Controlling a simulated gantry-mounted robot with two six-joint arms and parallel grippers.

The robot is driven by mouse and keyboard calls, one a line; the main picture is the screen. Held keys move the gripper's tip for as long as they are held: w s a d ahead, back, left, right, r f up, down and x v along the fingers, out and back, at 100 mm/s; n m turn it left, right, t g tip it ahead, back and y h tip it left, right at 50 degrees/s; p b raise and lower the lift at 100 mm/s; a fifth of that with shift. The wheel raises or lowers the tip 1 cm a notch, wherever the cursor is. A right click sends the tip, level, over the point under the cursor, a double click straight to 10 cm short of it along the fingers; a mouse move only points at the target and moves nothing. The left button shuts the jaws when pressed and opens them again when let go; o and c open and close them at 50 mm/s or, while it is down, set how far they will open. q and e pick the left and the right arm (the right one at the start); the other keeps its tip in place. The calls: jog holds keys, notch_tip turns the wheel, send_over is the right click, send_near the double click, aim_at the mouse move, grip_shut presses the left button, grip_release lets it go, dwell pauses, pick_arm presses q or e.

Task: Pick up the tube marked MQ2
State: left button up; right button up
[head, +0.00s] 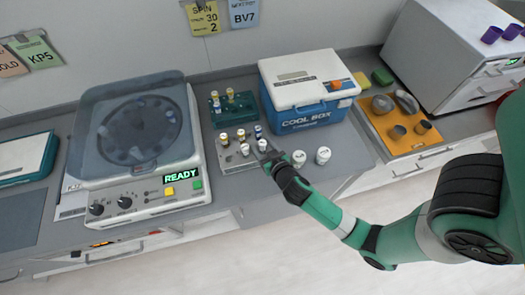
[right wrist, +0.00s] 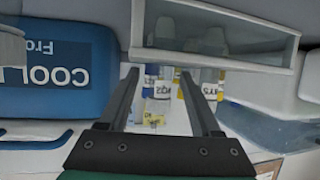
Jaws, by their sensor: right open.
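In the right wrist view a tube with a white label and blue band (right wrist: 158,84) shows between my fingers. Its print is upside down and looks like MQ2. A yellow-banded tube (right wrist: 187,78) is close by, partly behind one finger. In the head view several small capped tubes stand in a grey rack (head: 229,164); their marks are too small to read there. My right gripper (head: 268,154) is open at the rack's right side, its fingers (right wrist: 160,74) on either side of the blue-banded tube. Contact with the tube cannot be told. My left gripper is out of view.
A teal rack (head: 216,117) with yellow-capped tubes stands behind. The blue cool box (head: 310,112) is behind and right. Two white-capped jars (head: 323,155) stand right of my gripper. A centrifuge (head: 135,140) with a READY display is at left.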

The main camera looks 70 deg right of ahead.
grip_shut()
dwell(0.4)
